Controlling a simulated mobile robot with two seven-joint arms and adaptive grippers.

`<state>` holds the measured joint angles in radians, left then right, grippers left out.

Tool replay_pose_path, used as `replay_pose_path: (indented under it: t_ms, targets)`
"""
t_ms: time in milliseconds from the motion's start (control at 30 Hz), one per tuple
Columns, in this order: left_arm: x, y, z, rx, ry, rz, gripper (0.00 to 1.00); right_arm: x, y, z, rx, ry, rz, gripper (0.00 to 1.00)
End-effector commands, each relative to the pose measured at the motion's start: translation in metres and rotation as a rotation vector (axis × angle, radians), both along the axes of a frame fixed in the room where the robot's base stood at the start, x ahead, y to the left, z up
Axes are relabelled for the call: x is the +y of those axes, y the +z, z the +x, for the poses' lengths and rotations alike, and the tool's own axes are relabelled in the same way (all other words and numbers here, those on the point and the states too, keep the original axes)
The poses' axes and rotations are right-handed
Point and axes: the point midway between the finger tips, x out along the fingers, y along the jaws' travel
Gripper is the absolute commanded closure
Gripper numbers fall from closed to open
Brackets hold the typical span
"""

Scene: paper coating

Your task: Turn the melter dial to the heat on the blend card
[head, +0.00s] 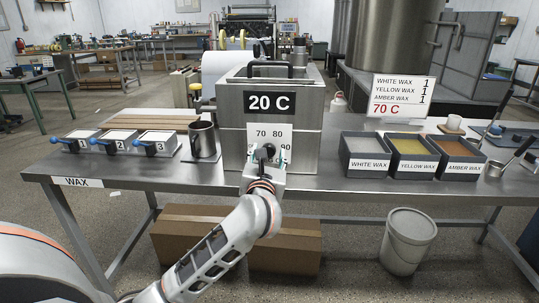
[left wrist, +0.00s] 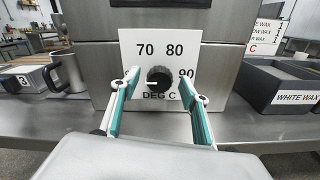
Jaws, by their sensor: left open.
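The melter (head: 230,125) is a steel box on the table with a display (head: 270,103) reading 20 C. Its dial plate (head: 285,131) shows 70, 80 and 90. In the left wrist view the black dial (left wrist: 160,79) has a white mark pointing left, below the 70. My left gripper (left wrist: 160,105) is open in front of the dial, one finger on each side, not visibly touching it. In the head view the left gripper (head: 264,165) covers the dial's lower part. The blend card (head: 402,95) reads white wax 1, yellow wax 1, amber wax 1, and 70 C in red.
Bins of white wax (head: 367,155), yellow wax (head: 413,157) and amber wax (head: 459,158) stand right of the melter. A metal mug (head: 204,141) and numbered blocks (head: 115,140) stand to the left. A bucket (head: 407,241) and cardboard boxes (head: 285,240) are on the floor.

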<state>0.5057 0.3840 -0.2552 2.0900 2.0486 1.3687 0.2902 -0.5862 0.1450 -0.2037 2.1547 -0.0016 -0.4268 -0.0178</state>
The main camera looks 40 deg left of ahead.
Motion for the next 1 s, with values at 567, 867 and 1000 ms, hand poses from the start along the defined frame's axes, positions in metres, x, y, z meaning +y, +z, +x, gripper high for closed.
replay_pose_path:
  t_ms: [567,867,1000]
  targets:
    - [0.004,0.0,0.007,0.0,0.0,0.0,0.93,-0.005,0.0,0.001,-0.004,0.009,-0.014,0.6]
    - [0.004,0.003,0.007,0.009,0.0,0.019,0.93,-0.004,0.006,0.004,-0.013,0.006,-0.011,0.6]
    - [0.004,0.006,0.007,0.035,-0.001,0.064,0.93,-0.005,0.012,0.008,-0.021,0.002,-0.011,0.6]
